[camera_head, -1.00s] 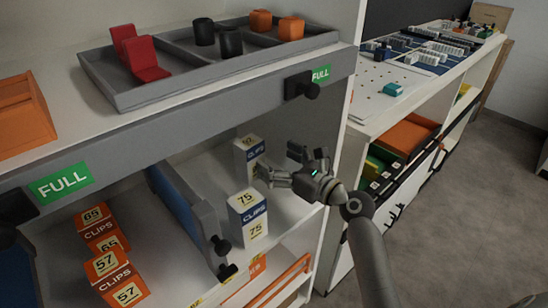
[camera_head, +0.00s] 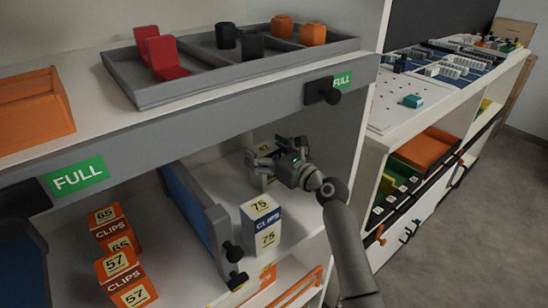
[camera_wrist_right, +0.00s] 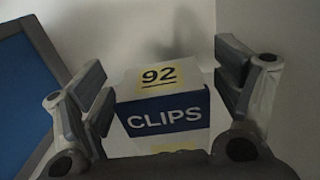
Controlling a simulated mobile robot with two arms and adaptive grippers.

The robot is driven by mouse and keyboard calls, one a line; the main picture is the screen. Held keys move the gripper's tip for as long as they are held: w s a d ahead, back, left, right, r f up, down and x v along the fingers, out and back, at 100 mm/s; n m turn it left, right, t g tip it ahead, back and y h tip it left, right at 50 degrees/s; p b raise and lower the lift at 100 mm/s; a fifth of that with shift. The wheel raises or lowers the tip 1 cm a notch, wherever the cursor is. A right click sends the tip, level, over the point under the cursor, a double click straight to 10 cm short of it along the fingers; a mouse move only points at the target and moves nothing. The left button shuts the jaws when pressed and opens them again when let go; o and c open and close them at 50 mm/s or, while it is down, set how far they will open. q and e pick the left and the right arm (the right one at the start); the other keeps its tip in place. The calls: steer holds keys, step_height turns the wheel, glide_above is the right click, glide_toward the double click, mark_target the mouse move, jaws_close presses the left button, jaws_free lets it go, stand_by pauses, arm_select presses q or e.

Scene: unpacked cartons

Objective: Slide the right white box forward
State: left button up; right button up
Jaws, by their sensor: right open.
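Two white boxes with blue "CLIPS" bands stand on the lower shelf. The front one is marked 75 (camera_head: 261,226). The rear white box (camera_head: 265,182) is mostly hidden by my right gripper (camera_head: 262,158) in the head view. In the right wrist view this rear box, marked 92 (camera_wrist_right: 163,107), stands between the two open fingers, with a visible gap to each. The fingers are not closed on it. My left gripper is not in view.
A blue divider (camera_head: 193,210) with black knobs stands left of the white boxes. Orange boxes marked 65 (camera_head: 113,229) and 57 (camera_head: 124,274) are further left. The upper shelf edge overhangs, with a black knob (camera_head: 322,91). A grey tray (camera_head: 140,93) sits above.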

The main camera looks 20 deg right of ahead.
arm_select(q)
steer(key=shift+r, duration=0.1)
arm_select(e)
steer(key=shift+w+a, duration=0.1)
steer(key=shift+w, duration=0.05)
steer(key=c, duration=1.2)
steer(key=shift+c, duration=0.2)
